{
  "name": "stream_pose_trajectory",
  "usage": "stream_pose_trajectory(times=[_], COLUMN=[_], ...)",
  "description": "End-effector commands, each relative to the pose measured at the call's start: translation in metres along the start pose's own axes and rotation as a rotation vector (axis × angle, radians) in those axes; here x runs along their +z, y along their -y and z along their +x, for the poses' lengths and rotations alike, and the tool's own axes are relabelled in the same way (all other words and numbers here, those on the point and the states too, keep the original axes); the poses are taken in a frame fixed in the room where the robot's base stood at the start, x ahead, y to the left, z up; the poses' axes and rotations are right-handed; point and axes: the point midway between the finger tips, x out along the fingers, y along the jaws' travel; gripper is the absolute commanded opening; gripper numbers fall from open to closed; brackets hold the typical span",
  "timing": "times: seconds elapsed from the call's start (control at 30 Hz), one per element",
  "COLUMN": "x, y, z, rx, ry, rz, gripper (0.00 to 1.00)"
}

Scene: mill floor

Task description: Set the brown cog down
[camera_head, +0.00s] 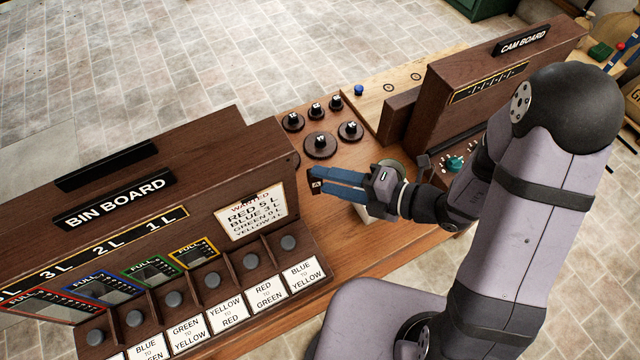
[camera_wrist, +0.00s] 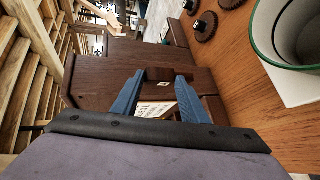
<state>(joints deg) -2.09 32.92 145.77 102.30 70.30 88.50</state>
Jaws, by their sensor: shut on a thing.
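My gripper (camera_head: 318,182) has two blue fingers, shut on a small brown piece, the brown cog (camera_head: 316,187), which has a pale mark on it. In the wrist view the cog (camera_wrist: 160,74) shows edge-on between the fingertips (camera_wrist: 160,80), so its teeth cannot be made out. The gripper is over the wooden bench (camera_head: 345,185), beside the right end of the bin board. The cog appears held above the bench, though its exact height is hard to tell.
Several dark cogs (camera_head: 320,145) with labelled knobs lie on the bench behind the gripper. The bin board (camera_head: 190,165) stands to the left and the cam board (camera_head: 500,75) to the right. A green-rimmed cup (camera_wrist: 290,55) stands on a white square (camera_wrist: 297,88), partly hidden by my gripper in the head view.

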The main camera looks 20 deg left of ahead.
Motion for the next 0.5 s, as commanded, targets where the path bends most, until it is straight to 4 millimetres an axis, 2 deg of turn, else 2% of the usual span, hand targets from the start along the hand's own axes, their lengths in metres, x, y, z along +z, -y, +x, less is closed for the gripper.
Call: stream_pose_trajectory(times=[0.03,0.2,0.5], x=[0.002,0.018,0.041], y=[-0.007,-0.012,-0.005], z=[0.007,0.026,0.043], rx=[0.0,-0.003,-0.006], ry=[0.027,0.151,0.371], rz=[0.013,0.061,0.138], gripper=[0.19,0.18,0.18])
